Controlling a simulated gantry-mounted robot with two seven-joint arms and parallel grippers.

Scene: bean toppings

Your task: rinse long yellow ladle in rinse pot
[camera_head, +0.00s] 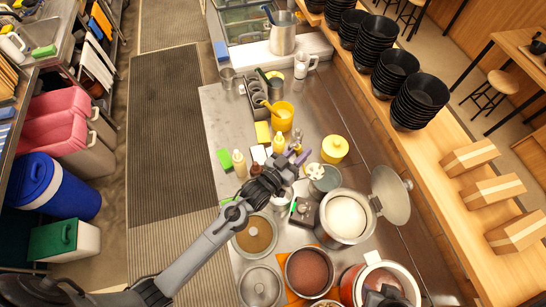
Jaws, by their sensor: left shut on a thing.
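My left gripper (288,163) is over the middle of the counter, among the bottles and small pots. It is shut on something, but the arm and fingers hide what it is. Purple parts show at its tip. A yellow utensil handle (269,106) leans by a yellow pitcher (283,118) farther back; I cannot tell if it is the long yellow ladle. A small grey pot (328,183) with white items at its mouth stands just right of the gripper. A tall steel pot (283,42) stands at the back. I cannot tell which is the rinse pot. My right gripper is not clearly seen.
A large steel pot with pale contents (346,217) has an open lid (392,193) beside it. Stacked black bowls (418,101) line the right shelf. The counter's left edge is partly clear.

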